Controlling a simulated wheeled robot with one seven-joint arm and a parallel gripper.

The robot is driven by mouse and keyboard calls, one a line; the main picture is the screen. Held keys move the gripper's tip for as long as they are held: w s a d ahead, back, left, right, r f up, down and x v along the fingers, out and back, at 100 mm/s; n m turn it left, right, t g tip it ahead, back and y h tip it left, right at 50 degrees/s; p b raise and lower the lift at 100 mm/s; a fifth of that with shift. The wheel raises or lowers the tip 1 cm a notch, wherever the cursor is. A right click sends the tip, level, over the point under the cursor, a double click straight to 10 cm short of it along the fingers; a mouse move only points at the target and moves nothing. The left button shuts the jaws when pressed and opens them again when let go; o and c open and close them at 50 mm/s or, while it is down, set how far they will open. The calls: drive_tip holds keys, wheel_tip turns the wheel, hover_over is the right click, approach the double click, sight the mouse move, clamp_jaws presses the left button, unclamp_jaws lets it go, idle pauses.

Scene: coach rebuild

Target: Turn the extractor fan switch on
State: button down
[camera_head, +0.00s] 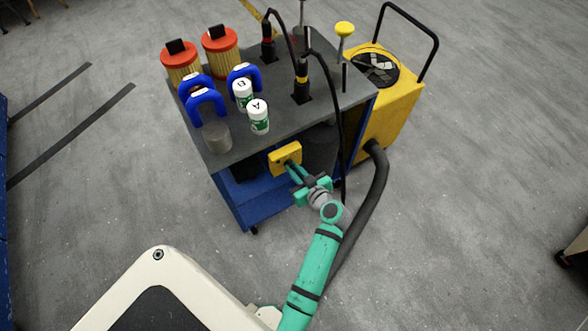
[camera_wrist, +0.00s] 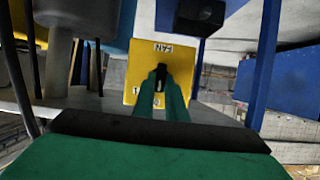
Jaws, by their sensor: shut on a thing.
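The extractor fan switch is a yellow box (camera_head: 285,157) on the front of the blue cart, below the grey top. In the wrist view its yellow face (camera_wrist: 136,76) carries a label reading FAN, seen upside down, and a second label partly hidden by my fingers. A dark switch knob (camera_wrist: 160,77) sits in the middle of the face. My gripper (camera_wrist: 160,78) has its teal fingers closed around this knob. In the head view my gripper (camera_head: 296,176) reaches the box from the front right. The knob's exact angle is hard to read.
The grey cart top (camera_head: 325,118) holds orange-lidded canisters (camera_head: 221,52), blue clamps, white bottles (camera_head: 258,117) and black cabled tools (camera_head: 302,82). A yellow machine (camera_head: 392,115) stands at the right, with a thick black hose (camera_head: 377,185) near my arm. Open floor lies left.

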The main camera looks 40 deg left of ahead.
drive_tip(key=shift+a+g, duration=0.15)
drive_tip(key=shift+g, duration=0.15)
drive_tip(key=shift+w+m+g, duration=0.2)
drive_tip(key=shift+m+g, duration=0.3)
drive_tip(key=shift+m, duration=0.4)
drive_tip(key=m+g+y, duration=0.1)
drive_tip(key=m, duration=0.1)
drive_tip(key=m+g+y, duration=0.1)
drive_tip(key=m, duration=0.1)
drive_tip(key=m+g+y, duration=0.1)
drive_tip(key=m, duration=0.1)
drive_tip(key=shift+w+f, duration=0.25)
drive_tip(key=shift+w, duration=0.05)
drive_tip(key=shift+m, duration=0.3)
